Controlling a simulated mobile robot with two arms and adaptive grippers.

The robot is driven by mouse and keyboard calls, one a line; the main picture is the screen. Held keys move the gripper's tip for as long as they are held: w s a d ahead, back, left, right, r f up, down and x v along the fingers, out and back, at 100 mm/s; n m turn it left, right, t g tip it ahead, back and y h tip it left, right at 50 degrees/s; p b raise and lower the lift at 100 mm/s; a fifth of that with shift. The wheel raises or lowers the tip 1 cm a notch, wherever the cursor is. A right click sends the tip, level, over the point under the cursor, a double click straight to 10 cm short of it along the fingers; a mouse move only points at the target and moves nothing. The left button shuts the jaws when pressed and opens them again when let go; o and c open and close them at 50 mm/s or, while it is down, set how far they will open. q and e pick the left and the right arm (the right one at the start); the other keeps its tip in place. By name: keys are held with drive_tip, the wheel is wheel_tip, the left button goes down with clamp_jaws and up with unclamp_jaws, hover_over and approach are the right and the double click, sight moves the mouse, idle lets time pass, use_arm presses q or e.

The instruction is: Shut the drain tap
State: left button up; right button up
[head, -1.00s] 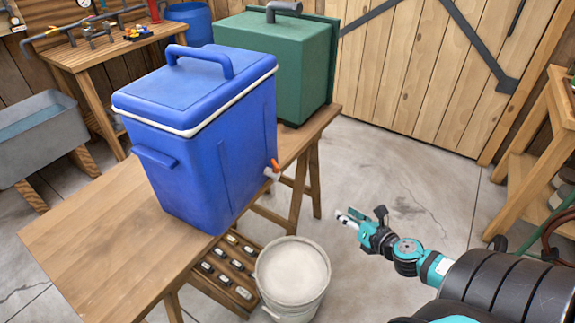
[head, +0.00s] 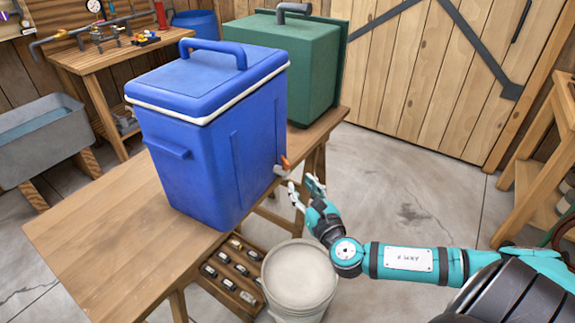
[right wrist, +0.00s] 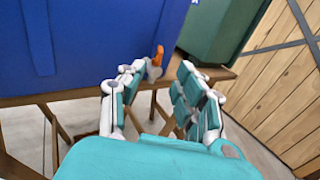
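The drain tap (head: 282,167) sticks out low on the right side of the blue cooler (head: 205,150). It has a pale spout and an orange handle. In the right wrist view the orange handle (right wrist: 157,56) stands upright over the pale tap body. My right gripper (head: 301,187) is just right of and below the tap, in front of it. Its two fingers are apart and empty in the right wrist view (right wrist: 158,82), with the tap seen beyond and between the fingertips. They do not appear to touch it. My left gripper is not in view.
The cooler stands on a wooden table (head: 90,235). A green box (head: 310,70) stands behind the cooler.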

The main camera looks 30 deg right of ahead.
sight(288, 167)
drive_tip(key=w, duration=0.3)
drive_tip(key=w+d, duration=0.1)
drive_tip(key=w, duration=0.5)
drive_tip(key=shift+w+d, duration=0.25)
drive_tip(key=shift+d, duration=0.15)
drive_tip(key=shift+c, duration=0.3)
clamp_jaws()
